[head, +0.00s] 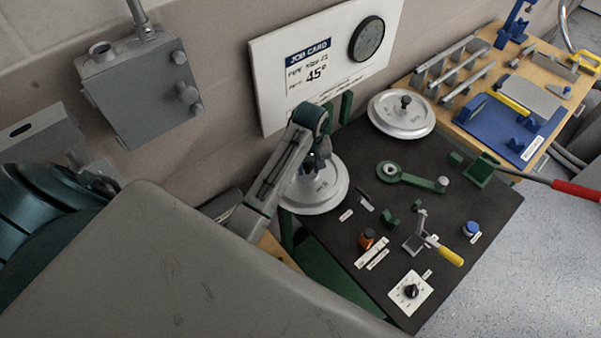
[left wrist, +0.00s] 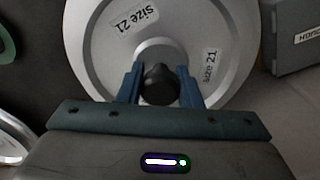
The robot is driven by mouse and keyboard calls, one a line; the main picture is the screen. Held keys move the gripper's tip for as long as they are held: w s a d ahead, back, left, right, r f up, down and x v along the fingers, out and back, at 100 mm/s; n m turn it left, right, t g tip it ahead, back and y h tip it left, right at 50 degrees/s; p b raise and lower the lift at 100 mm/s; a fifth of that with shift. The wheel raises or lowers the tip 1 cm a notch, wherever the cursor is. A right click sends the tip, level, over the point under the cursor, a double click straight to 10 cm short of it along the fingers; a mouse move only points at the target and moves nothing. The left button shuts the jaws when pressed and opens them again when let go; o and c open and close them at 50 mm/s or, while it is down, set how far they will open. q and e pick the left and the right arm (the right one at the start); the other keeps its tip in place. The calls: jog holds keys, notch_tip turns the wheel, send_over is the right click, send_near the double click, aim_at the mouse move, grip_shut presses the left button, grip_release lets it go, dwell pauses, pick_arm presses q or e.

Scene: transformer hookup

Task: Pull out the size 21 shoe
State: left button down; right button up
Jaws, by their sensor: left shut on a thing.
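The size 21 shoe is a round silver disc (left wrist: 205,60) with two "size 21" labels and a black knob (left wrist: 160,85) at its middle. In the head view this disc (head: 325,198) lies at the left edge of the dark bench top, partly hidden by my left arm. My left gripper (left wrist: 160,88) is shut on the black knob, one blue finger on each side. In the head view the left gripper (head: 316,163) is over the disc. Whether the disc is lifted cannot be told. My right gripper is not in view.
A second silver disc with a knob (head: 401,114) lies at the bench's back. The dark bench top (head: 455,215) holds a green lever arm (head: 410,178), a yellow-handled clamp (head: 445,254) and a dial plate (head: 410,293). A job card board (head: 320,65) reading 45° stands against the wall.

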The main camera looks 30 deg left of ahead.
pick_arm(q)
jog(key=shift+r, duration=0.1)
jog(key=c, duration=0.9)
grip_release()
jog(key=shift+w, duration=0.1)
jog(key=shift+c, duration=0.2)
jog(key=shift+w+d, duration=0.1)
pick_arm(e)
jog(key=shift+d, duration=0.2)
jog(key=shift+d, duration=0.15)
